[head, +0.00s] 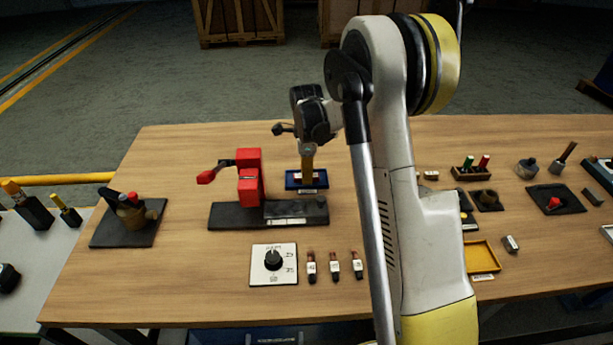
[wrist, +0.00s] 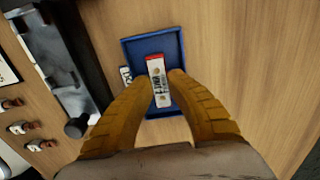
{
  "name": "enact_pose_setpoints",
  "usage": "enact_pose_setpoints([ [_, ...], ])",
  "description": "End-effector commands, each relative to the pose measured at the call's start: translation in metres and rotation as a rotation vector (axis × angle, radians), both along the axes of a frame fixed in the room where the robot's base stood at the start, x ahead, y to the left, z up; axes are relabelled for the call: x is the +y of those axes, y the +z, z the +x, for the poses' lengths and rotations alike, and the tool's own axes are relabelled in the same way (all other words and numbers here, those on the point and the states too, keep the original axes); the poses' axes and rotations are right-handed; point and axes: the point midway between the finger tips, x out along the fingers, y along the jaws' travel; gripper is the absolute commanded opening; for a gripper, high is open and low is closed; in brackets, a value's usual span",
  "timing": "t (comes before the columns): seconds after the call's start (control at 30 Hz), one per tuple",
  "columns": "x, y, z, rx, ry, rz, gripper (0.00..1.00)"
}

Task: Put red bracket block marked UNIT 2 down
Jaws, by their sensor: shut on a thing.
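The print is too small to read surely. My gripper (wrist: 163,88) has its ochre fingers shut on the block's sides. The block is over the inside of a blue tray (wrist: 129,52); whether it touches the tray floor cannot be told. In the head view my gripper (head: 307,160) points down at the blue tray (head: 292,185), and the block is mostly hidden there.
A red clamp-like unit with a handle (head: 249,176) stands on a black base (head: 225,213), just left of and in front of the tray. A dial plate (head: 273,265) and three small labelled pieces lie nearer. A yellow tray (head: 482,257) is at right.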

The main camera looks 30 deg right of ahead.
Motion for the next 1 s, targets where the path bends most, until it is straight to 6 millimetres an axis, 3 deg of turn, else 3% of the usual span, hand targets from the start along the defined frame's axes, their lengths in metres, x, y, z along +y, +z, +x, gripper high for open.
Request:
enact_pose_setpoints([
  [0.17, 0.000, -0.003, 0.000, 0.000, 0.000, 0.000, 0.00],
  [0.2, 0.000, -0.003, 0.000, 0.000, 0.000, 0.000, 0.24],
  [0.57, 0.000, 0.001, 0.000, 0.000, 0.000, 0.000, 0.24],
  [0.67, 0.000, 0.014, 0.000, 0.000, 0.000, 0.000, 0.24],
  [1.0, 0.000, 0.090, 0.000, 0.000, 0.000, 0.000, 0.24],
])
